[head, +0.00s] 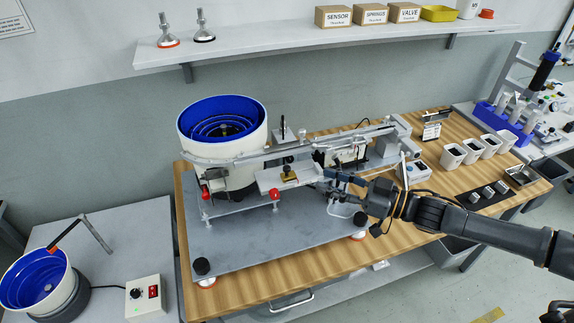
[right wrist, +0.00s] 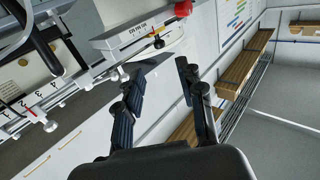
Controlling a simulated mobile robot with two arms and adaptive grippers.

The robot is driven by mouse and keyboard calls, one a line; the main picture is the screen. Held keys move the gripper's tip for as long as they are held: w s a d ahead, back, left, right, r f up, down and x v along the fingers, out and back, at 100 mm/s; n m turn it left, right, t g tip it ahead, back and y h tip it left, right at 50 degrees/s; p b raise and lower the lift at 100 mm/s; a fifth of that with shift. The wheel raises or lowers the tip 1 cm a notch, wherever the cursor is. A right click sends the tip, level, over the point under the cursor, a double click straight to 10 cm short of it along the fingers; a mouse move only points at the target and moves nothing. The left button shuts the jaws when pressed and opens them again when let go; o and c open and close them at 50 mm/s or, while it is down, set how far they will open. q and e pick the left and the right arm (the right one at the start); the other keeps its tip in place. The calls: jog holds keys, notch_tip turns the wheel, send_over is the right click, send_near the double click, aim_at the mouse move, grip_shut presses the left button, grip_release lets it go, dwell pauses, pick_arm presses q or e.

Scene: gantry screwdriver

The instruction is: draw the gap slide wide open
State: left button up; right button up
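My right gripper (head: 334,182) is at the right end of a light grey slide block (head: 265,181) with a brass piece on it, on the feeder's front side. In the right wrist view its two dark fingers (right wrist: 158,98) are spread apart with nothing between them. A grey labelled block (right wrist: 130,36) lies just beyond the fingertips, with a red knob (right wrist: 183,9) and a small brass-coloured screw by it. Its lettering is too small to read surely. I cannot tell for certain which part is the gap slide. My left gripper is not in view.
The blue-lined bowl feeder (head: 222,140) stands on a grey plate (head: 265,240) on the wooden bench. A rail marked with numbers (right wrist: 30,108) runs close at the left in the right wrist view. White cups (head: 453,157) stand at the bench's right. The plate's front is mostly clear.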

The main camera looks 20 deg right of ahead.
aim_at(287, 167)
jog(key=p+x, duration=0.2)
jog(key=x, duration=0.8)
jog(key=shift+r+p, duration=0.1)
jog(key=shift+p, duration=0.25)
jog(key=shift+w+a, duration=0.5)
jog(key=shift+a, duration=0.05)
jog(key=shift+c, duration=0.2)
grip_shut()
